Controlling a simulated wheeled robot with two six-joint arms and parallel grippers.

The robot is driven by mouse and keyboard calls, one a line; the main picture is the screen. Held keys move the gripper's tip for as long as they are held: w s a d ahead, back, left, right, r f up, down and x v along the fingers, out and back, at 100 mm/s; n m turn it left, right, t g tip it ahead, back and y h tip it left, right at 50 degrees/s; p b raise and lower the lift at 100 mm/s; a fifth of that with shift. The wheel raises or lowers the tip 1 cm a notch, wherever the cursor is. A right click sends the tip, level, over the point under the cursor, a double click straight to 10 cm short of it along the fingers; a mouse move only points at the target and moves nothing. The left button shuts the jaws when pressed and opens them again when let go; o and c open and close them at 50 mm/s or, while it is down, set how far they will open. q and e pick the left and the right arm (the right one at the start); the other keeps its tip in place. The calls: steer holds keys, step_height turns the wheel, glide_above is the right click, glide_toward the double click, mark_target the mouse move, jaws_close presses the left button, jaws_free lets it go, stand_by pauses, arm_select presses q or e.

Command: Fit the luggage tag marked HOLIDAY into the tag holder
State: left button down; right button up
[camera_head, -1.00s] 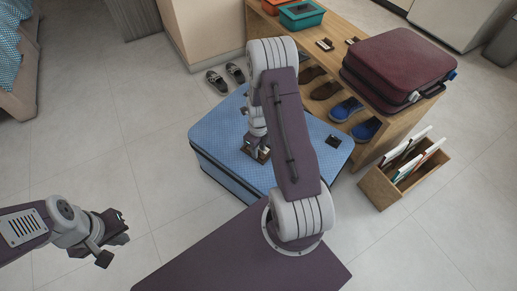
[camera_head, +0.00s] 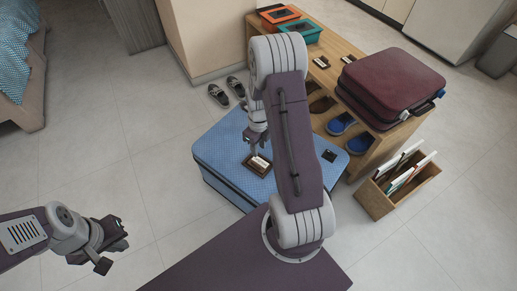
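A blue suitcase (camera_head: 225,151) lies flat on the floor in the head view. On its top is a dark brown tag holder (camera_head: 251,170) with a white tag (camera_head: 262,161) at it; I cannot tell whether the tag is fully seated, and its lettering is too small to read. My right gripper (camera_head: 257,150) points down just above the tag and holder. Its fingers are small and partly hidden, so I cannot tell whether they grip the tag. My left gripper (camera_head: 112,248) is open and empty over the floor at the lower left.
Shoes sit below. A wooden file box (camera_head: 375,200) stands right. A small dark square (camera_head: 329,156) is on the blue suitcase.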

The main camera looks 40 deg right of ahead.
steer(key=s+a+r+n, duration=0.3)
steer(key=a+n, duration=0.1)
steer(key=n, duration=0.7)
steer(key=s+a+r+n, duration=0.3)
steer(key=a+r+n, duration=0.1)
steer(key=n, duration=0.6)
steer(key=s+a+r+n+t, duration=0.1)
steer(key=s+a+r+n, duration=0.2)
steer(key=a+n, duration=0.3)
steer(key=n, duration=0.5)
steer(key=shift+s+a+r+n, duration=0.15)
steer(key=shift+a+r+n, duration=0.15)
steer(key=shift+r, duration=0.1)
step_height(320, 180, up, 32)
steer(key=p, duration=3.2)
